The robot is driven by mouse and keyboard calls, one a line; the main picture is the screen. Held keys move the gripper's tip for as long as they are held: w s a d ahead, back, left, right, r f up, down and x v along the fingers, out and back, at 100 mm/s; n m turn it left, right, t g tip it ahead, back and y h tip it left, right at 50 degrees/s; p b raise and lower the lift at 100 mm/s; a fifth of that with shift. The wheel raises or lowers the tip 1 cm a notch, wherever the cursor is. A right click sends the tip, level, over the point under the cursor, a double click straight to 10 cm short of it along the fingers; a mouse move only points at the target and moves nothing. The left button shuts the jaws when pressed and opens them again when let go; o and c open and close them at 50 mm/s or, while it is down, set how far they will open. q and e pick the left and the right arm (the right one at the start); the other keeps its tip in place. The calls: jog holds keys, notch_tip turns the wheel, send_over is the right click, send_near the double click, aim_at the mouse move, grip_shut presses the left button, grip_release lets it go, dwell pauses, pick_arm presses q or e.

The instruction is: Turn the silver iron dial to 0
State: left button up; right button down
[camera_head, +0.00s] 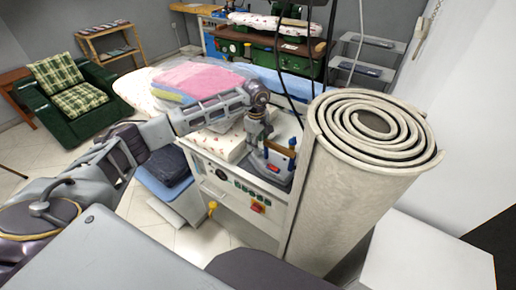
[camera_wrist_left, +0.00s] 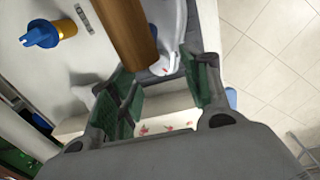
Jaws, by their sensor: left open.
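The silver iron (camera_head: 281,166) rests on the ironing station, just right of my left gripper (camera_head: 257,117) in the head view. My right gripper is not in view.
The station's white front panel (camera_head: 232,181) carries several buttons and a red switch (camera_head: 258,206). A large rolled beige carpet (camera_head: 345,205) stands close on the right. Folded pink cloth (camera_head: 200,76) lies behind my arm. A blue knob (camera_wrist_left: 40,34) shows in the wrist view.

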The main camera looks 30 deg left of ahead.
aim_at(271, 156)
pick_arm(q)
notch_tip(271, 156, down, 3)
jog(key=shift+r, duration=0.1)
jog(key=shift+f, duration=0.45)
jog(key=shift+c, duration=0.2)
jog(key=c, duration=1)
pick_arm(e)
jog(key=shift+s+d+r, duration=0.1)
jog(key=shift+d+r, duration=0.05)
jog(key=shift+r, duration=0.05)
